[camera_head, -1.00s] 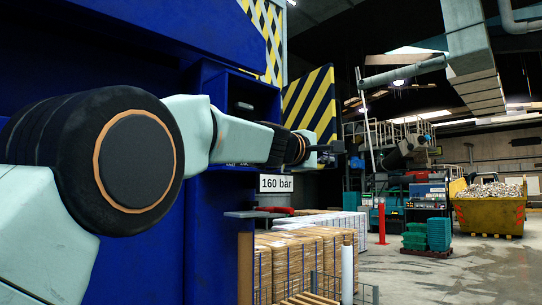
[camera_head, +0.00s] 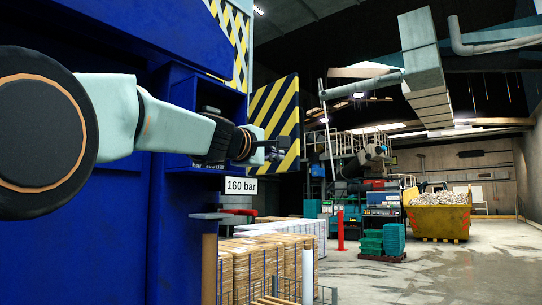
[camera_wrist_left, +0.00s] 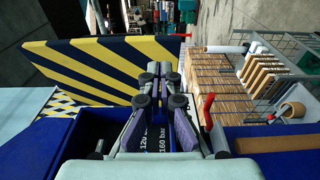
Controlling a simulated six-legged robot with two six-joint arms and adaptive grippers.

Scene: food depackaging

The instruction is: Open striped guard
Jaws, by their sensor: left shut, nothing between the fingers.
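The striped guard (camera_head: 275,112) is a yellow and black panel standing out at an angle from the blue machine in the head view. It also fills the upper left of the left wrist view (camera_wrist_left: 110,65). My left gripper (camera_head: 284,146) is in front of the panel's lower right part in the head view. In the left wrist view its fingers (camera_wrist_left: 152,72) are shut with nothing between them, and their tips overlap the panel's right edge. I cannot tell whether they touch it. My right gripper is not in view.
The blue machine (camera_head: 110,200) fills the left side. A "160 bar" sign (camera_head: 241,186) hangs below my gripper. A red lever (camera_wrist_left: 208,110) stands right of the fingers. Stacked brown bales (camera_head: 240,270) are below. Open floor (camera_head: 420,280) lies right, with a yellow skip (camera_head: 440,222) beyond.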

